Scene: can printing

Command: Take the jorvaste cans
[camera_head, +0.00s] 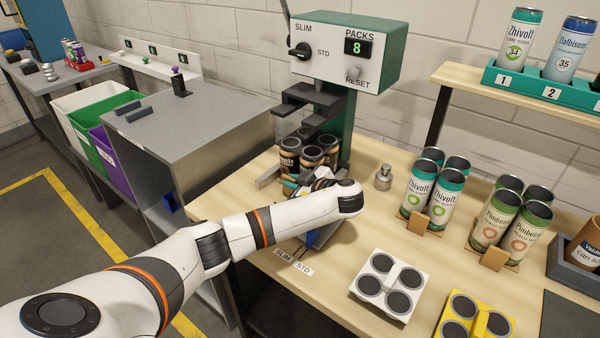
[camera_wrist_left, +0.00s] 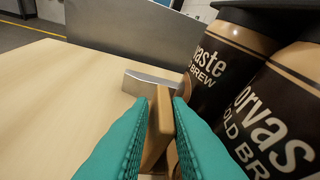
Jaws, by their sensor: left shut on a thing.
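The jorvaste cans (camera_head: 313,157) are brown and black with dark tops, and stand upright in a cluster under the green press. Two of them fill the right of the left wrist view (camera_wrist_left: 272,112), with "cold brew" on their labels. My left gripper (camera_head: 303,184) is at the front of the cluster, partly hidden by my wrist. In the left wrist view its teal fingers are closed on an upright wooden tab (camera_wrist_left: 158,125) just beside the cans. The tab's lower end is hidden. My right gripper is not in view.
The press (camera_head: 365,55) reads 8 packs. Zhivolt cans (camera_head: 418,190) and Pimbeln cans (camera_head: 495,222) stand to the right on wooden holders with tabs. A white can topper (camera_head: 386,285) and a yellow one (camera_head: 475,318) lie in front. A metal weight (camera_head: 383,178) stands between.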

